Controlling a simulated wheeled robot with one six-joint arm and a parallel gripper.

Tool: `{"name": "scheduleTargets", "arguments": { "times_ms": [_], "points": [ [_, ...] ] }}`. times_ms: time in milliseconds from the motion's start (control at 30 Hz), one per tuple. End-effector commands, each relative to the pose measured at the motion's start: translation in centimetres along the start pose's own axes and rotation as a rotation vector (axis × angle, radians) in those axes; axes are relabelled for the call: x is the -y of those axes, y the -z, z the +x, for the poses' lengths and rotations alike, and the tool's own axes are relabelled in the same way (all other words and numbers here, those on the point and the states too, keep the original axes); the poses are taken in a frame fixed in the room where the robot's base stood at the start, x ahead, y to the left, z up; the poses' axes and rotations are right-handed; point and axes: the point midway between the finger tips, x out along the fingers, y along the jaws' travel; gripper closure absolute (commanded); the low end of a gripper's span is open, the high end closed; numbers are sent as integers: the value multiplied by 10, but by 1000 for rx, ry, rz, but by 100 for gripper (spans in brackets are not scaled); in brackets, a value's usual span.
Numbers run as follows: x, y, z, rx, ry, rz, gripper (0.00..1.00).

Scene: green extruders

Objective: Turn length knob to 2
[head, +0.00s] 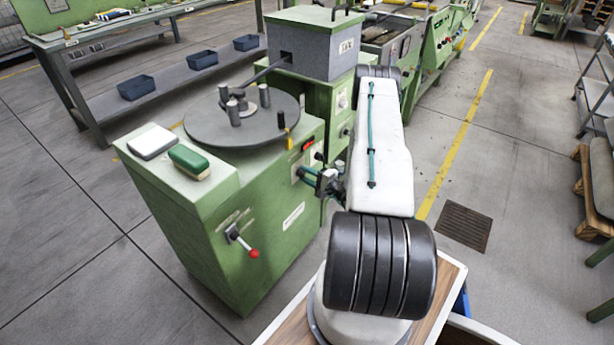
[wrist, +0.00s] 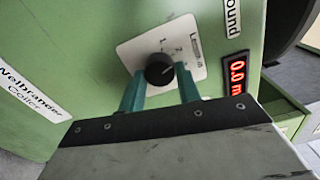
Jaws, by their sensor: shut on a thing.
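The length knob (wrist: 159,69) is a small round black knob on a white label plate (wrist: 190,45) on the green machine's side panel. A pale pointer mark shows on the knob, towards the right, but its exact setting is too small to tell. Small printed numbers sit around the knob's upper side. My gripper (wrist: 160,74) has its two teal fingers shut on the knob, one on each side. In the head view my gripper (head: 308,174) is at the right side of the green coiler machine (head: 262,215), and the knob is hidden there.
A red display (wrist: 237,73) right of the knob seems to read 0.0 m. A lever with a red ball (head: 254,253) sticks out of the machine's front. A round turntable (head: 210,125) tops the machine.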

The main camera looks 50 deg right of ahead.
Motion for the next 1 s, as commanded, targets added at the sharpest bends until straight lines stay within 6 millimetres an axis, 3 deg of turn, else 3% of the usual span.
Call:
{"name": "scheduleTargets", "arguments": {
  "times_ms": [67, 100, 133, 167, 500, 800, 1000],
  "points": [
    [-1, -1, -1, 0, -2, 3, 90],
    [-1, -1, -1, 0, -2, 3, 56],
    [-1, 0, -1, 0, -2, 3, 47],
    [-1, 0, -1, 0, -2, 3, 45],
    [0, 0, -6, -2, -1, 2, 45],
    [0, 1, -54, -5, 0, 4, 45],
    [-1, 0, -75, -2, -1, 2, 45]
  ]
}}
